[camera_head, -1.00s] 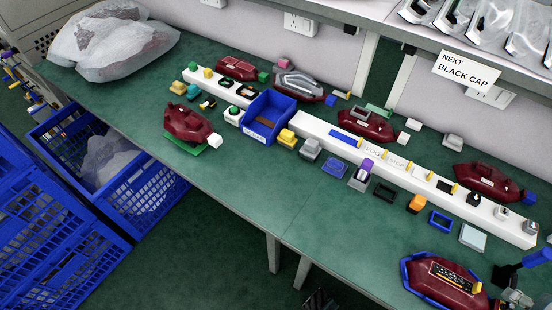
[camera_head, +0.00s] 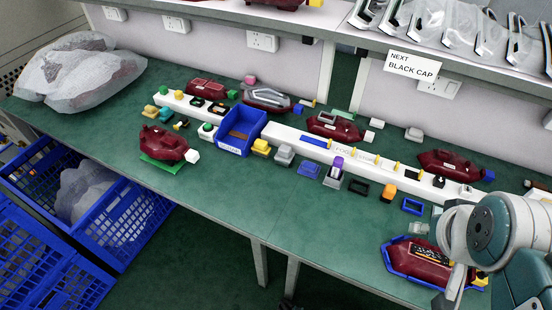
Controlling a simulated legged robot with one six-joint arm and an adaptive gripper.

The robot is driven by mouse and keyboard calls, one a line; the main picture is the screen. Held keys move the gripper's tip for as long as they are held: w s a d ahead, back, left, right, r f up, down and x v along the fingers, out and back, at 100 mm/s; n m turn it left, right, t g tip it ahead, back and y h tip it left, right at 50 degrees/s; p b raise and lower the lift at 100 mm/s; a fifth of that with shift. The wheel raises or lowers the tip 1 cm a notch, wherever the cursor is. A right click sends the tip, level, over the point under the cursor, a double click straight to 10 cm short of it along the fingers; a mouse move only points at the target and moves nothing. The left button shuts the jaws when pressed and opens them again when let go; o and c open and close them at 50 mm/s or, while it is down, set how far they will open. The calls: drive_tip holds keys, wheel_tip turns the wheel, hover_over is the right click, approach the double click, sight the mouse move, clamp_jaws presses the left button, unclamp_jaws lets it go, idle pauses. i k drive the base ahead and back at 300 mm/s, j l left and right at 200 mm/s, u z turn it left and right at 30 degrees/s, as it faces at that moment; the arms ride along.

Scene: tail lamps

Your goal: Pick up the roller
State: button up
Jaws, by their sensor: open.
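No part is plainly marked as the roller, and I cannot tell for sure which one it is. A small upright piece with a purple top (camera_head: 337,163) stands in a grey holder near the middle of the bench, in front of the long white strip (camera_head: 375,165). The white and teal links of my arm (camera_head: 490,235) fill the lower right. I do not make out my gripper's fingers, and the arm is well right of the purple-topped piece. The arm covers the right end of the strip.
A blue bin (camera_head: 241,128) stands mid-bench among small parts. A dark red lamp housing (camera_head: 418,262) lies in a blue frame beside my arm; another (camera_head: 164,143) sits on a green base at left. The front bench surface is mostly clear. A shelf overhangs the back.

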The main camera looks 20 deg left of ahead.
sight(284, 157)
drive_tip(key=i+j+u, duration=0.1)
drive_tip(key=u, duration=0.8)
drive_tip(key=k+z, duration=0.15)
drive_tip(key=z, duration=1.1)
drive_tip(key=i+j+z, duration=0.1)
drive_tip(key=z, duration=0.4)
drive_tip(key=k+l+u, duration=0.1)
drive_tip(key=u, duration=0.2)
drive_tip(key=i+j+u, duration=0.1)
drive_tip(key=u, duration=1.35)
drive_tip(key=i+j, duration=0.05)
